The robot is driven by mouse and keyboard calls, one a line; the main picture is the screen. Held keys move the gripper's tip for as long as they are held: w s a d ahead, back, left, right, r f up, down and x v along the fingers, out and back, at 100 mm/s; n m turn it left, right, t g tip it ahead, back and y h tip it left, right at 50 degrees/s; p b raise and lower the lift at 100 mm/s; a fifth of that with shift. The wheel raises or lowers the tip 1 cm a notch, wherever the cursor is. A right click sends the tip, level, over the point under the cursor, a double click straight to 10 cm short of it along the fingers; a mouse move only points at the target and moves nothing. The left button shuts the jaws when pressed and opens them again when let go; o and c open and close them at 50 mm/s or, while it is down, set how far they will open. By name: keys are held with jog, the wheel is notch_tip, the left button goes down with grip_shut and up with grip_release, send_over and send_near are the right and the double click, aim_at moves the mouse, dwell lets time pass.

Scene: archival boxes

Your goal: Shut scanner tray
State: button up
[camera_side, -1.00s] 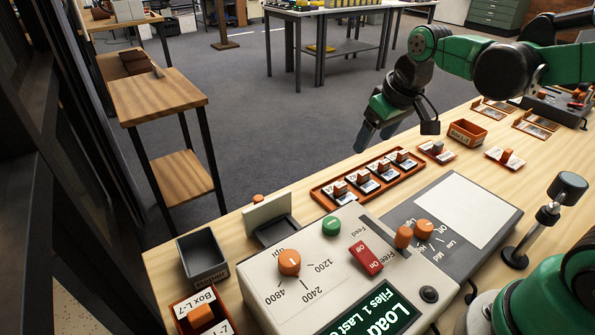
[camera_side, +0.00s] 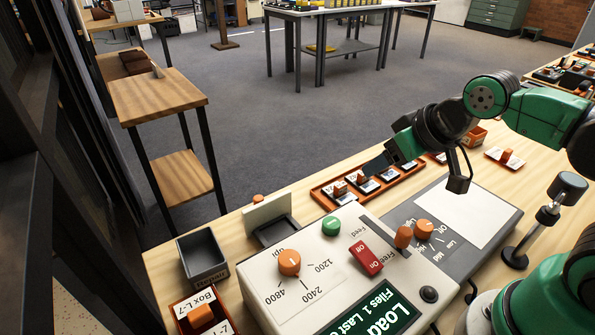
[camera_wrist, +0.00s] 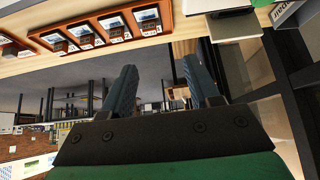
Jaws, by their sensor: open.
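The scanner (camera_side: 320,275) is a pale box with an orange dial, a green button and a red switch. Its dark tray (camera_side: 276,231) sticks out at its far left side, with a white upright panel (camera_side: 268,211) and an orange knob (camera_side: 258,199) at the outer end. In the wrist view, a dark and white part that looks like the tray (camera_wrist: 232,25) shows at the top. My gripper (camera_side: 374,166) is over the orange slide rack, to the right of the tray and apart from it. In the wrist view its two blue fingers (camera_wrist: 163,82) are spread and empty.
The orange slide rack (camera_side: 322,197) holds several slides, partly hidden by my gripper. A grey bin marked Repair (camera_side: 202,257) and an orange Box L-7 (camera_side: 190,313) stand left of the scanner. A grey unit with a light panel (camera_side: 470,210) adjoins it on the right.

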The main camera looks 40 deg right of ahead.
jog(key=shift+w+a+r, duration=0.15)
jog(key=shift+w+r, duration=0.1)
jog(key=c, duration=0.4)
jog(key=w, duration=0.1)
jog(key=w+a+r, duration=0.1)
jog(key=w+n, duration=0.1)
jog(key=shift+a+r+g+y, duration=0.3)
jog(key=shift+a+r, duration=0.05)
jog(key=shift+r, duration=0.05)
grip_shut()
jog(key=n+g+y, duration=0.1)
jog(key=n+g, duration=0.2)
jog(key=n, duration=0.1)
send_over(275, 221)
jog(key=w+a, duration=0.1)
jog(key=w, duration=0.6)
notch_tip(275, 221, down, 3)
jog(key=shift+s+a+f, duration=0.1)
jog(key=shift+s+f, duration=0.05)
jog(key=shift+f, duration=1.5)
jog(key=shift+s+a+f, duration=0.1)
jog(key=shift+f, duration=1.55)
jog(key=shift+s+f, duration=0.15)
jog(key=shift+f, duration=1.5)
